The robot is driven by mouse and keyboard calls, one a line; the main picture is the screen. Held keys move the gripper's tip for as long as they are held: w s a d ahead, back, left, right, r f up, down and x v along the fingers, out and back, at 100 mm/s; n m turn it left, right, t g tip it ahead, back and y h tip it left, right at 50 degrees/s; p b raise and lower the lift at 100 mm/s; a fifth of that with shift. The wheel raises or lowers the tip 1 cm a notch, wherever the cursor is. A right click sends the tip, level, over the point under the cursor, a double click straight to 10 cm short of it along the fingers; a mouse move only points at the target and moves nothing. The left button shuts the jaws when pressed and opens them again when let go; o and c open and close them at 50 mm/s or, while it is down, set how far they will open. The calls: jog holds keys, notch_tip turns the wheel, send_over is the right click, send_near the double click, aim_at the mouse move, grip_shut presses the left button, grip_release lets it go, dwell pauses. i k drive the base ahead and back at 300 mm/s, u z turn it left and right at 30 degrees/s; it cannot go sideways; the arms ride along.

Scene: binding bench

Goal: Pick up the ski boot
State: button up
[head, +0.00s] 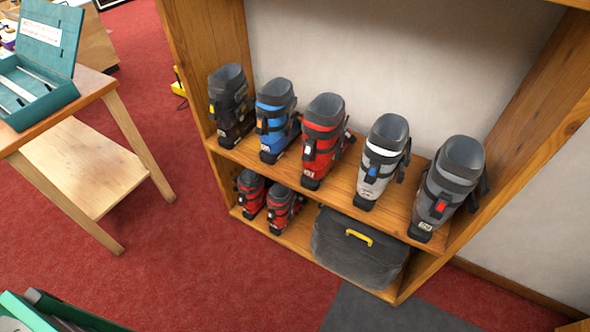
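Several ski boots stand upright in a row on the wooden shelf unit's upper board. From left to right they are a black boot (232,106), a blue boot (276,121), a red boot (322,141), a white and grey boot (382,162) and a dark grey boot (447,188) with a red buckle. On the lower board stand two smaller-looking red and black boots, one at the left (251,193) and one beside it (283,208). The pictures do not show which boot is meant. My gripper is not in view.
A dark grey bag (358,250) with a yellow handle fills the lower board's right part. The wooden shelf (222,158) has side walls. A wooden table (60,113) with an open teal case (40,70) stands at left. Red carpet (200,260) between is clear.

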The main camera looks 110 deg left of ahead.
aim_at(323, 125)
jog(key=u, duration=2.05)
jog(key=i, duration=0.1)
jog(key=u, duration=1.15)
